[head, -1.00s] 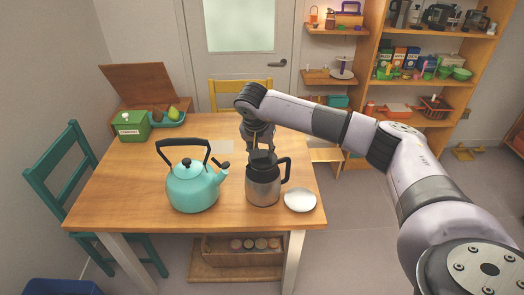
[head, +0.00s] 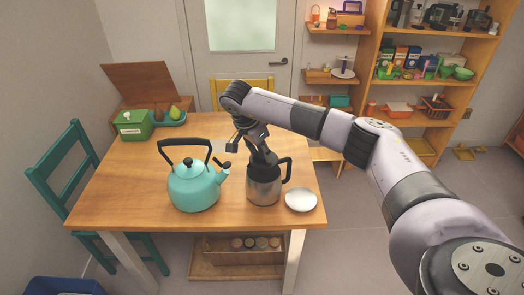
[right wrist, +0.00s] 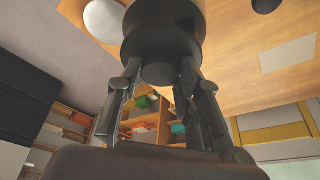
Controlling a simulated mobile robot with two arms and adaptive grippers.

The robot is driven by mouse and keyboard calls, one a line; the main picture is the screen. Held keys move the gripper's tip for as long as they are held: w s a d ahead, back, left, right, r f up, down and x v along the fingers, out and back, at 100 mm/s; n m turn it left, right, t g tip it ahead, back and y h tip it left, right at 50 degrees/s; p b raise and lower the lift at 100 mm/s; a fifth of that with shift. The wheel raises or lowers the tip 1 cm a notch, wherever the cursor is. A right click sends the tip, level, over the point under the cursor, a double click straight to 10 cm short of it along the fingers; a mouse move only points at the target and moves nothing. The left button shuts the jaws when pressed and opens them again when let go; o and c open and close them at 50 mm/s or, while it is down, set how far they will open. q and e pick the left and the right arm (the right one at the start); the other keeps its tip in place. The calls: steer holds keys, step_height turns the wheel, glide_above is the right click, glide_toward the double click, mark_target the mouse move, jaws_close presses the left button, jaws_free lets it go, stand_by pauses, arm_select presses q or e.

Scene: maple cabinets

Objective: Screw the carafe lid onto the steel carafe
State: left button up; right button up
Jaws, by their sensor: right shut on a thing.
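The steel carafe (head: 264,187) stands upright near the table's front right, with a black handle on its right side. The black carafe lid (head: 262,160) is at the carafe's mouth; the head view does not show how well it is seated. My right gripper (head: 259,151) comes down from the upper left, tilted, and is shut on the lid. In the right wrist view my gripper's fingers (right wrist: 160,78) close on the lid's knob, with the wide dark lid (right wrist: 163,35) beyond it. The carafe's steel body is hidden there. My left gripper is not in view.
A teal kettle (head: 194,185) stands close to the left of the carafe. A white round dish (head: 300,199) lies just right of it, near the table edge. A green box (head: 133,125) and a fruit tray are at the back left. The table's middle is clear.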

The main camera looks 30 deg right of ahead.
steer(key=shift+d+r, duration=0.1)
steer(key=m, duration=0.1)
steer(key=m+g, duration=0.1)
steer(key=m, duration=0.1)
steer(key=shift+w+m, duration=0.2)
steer(key=shift+m, duration=0.1)
steer(key=shift+m+g, duration=0.5)
steer(key=shift+m, duration=0.7)
steer(key=shift+w, duration=0.1)
steer(key=m+g+y, duration=0.1)
steer(key=m, duration=0.3)
steer(key=shift+w+m+b, duration=0.15)
steer(key=shift+m+b, duration=0.15)
steer(key=shift+d+m+g, duration=0.1)
steer(key=shift+m+g, duration=0.3)
steer(key=shift+m, duration=0.3)
